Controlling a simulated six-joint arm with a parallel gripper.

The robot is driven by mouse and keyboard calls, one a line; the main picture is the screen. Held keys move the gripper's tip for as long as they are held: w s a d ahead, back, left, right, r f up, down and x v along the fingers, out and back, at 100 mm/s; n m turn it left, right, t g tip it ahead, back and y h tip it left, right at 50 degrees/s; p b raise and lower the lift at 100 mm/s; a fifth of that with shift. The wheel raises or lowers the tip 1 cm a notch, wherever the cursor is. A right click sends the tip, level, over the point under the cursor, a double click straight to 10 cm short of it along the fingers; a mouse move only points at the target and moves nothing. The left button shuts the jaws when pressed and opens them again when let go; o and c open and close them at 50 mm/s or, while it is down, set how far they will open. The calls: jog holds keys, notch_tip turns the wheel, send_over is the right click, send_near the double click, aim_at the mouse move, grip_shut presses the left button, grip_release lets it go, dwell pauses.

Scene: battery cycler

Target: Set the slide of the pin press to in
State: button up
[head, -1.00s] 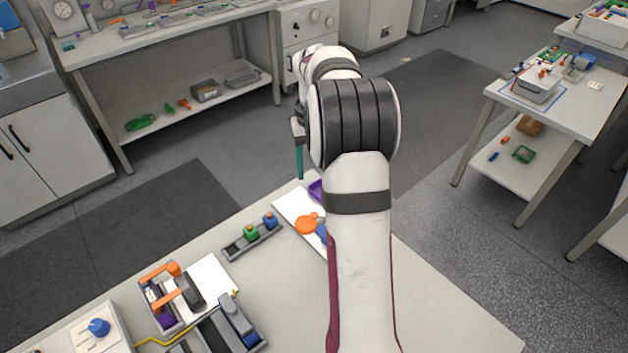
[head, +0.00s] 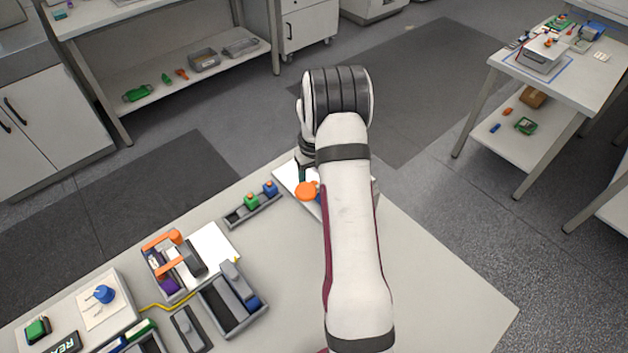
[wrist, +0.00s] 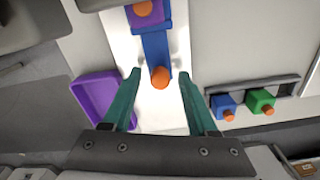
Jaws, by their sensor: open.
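In the wrist view, a blue slide (wrist: 155,50) with a round orange knob (wrist: 160,77) lies over a white plate and runs toward a purple block (wrist: 146,14) with an orange top, cut by the upper edge. This looks like the pin press. My gripper (wrist: 160,74) is open, its teal fingers on either side of the orange knob with visible gaps. I cannot tell the height between fingertips and knob. In the head view my gripper (head: 302,172) is mostly hidden by my arm, above the white plate (head: 288,175) beside an orange disc (head: 306,190).
A purple tray (wrist: 98,98) lies left of the plate in the wrist view. A grey rack (head: 253,209) with a blue and a green block stands nearby. An orange-handled fixture (head: 170,262) and a grey bin (head: 232,300) sit nearer. The table's right side is clear.

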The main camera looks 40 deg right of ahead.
grip_shut()
dwell(1.4)
